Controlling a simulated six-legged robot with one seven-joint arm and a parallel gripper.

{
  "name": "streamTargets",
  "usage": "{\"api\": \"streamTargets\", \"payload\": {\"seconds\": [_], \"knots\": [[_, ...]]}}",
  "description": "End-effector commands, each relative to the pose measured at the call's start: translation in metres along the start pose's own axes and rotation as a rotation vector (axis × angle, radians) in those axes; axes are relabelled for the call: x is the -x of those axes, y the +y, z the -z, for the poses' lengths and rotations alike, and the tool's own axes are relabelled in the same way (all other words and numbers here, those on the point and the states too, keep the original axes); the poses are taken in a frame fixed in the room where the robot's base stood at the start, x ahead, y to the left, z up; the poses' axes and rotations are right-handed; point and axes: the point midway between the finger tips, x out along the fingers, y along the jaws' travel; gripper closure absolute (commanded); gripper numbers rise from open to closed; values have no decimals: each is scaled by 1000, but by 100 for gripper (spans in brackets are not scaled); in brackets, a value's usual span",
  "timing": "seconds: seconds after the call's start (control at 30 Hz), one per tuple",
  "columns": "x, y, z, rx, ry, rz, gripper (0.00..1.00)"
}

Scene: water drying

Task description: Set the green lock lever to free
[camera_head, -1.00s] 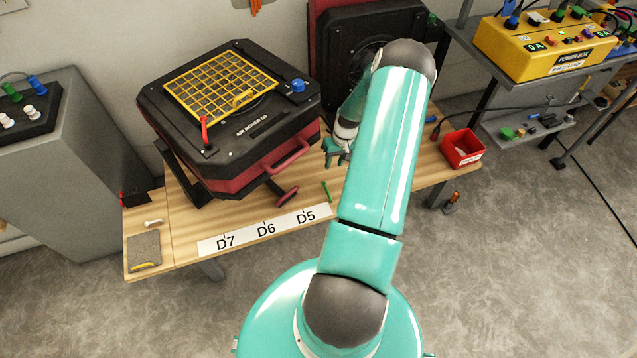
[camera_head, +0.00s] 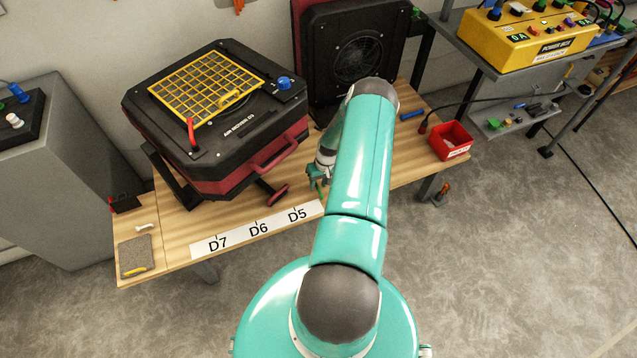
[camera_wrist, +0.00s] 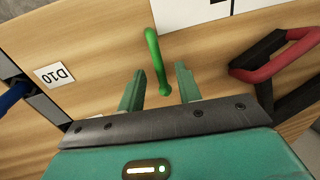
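The green lock lever (camera_wrist: 154,55) is a slim green handle on the wooden table. In the wrist view it reaches from beyond my fingertips to between them. My gripper (camera_wrist: 160,72) is open, with one finger on each side of the lever's near end and a visible gap to each finger. In the head view my gripper (camera_head: 317,174) is low at the table, behind the D5 end of the label strip. Only a small green bit of the lever (camera_head: 320,188) shows there, mostly hidden by my gripper.
The black and red air mover (camera_head: 222,115) with a yellow grille stands left of my arm. Its red handle (camera_wrist: 280,58) is right of the fingers in the wrist view. A second black fan unit (camera_head: 350,50) stands behind. A red bin (camera_head: 450,141) sits at the table's right.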

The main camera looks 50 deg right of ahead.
Motion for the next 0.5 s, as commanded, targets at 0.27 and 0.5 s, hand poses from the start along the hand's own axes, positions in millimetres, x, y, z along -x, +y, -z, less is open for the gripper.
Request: {"api": "streamTargets", "payload": {"seconds": [0.27, 0.5], "knots": [[-1, 0, 0, 0, 1, 0, 68], [-1, 0, 0, 0, 1, 0, 100]]}}
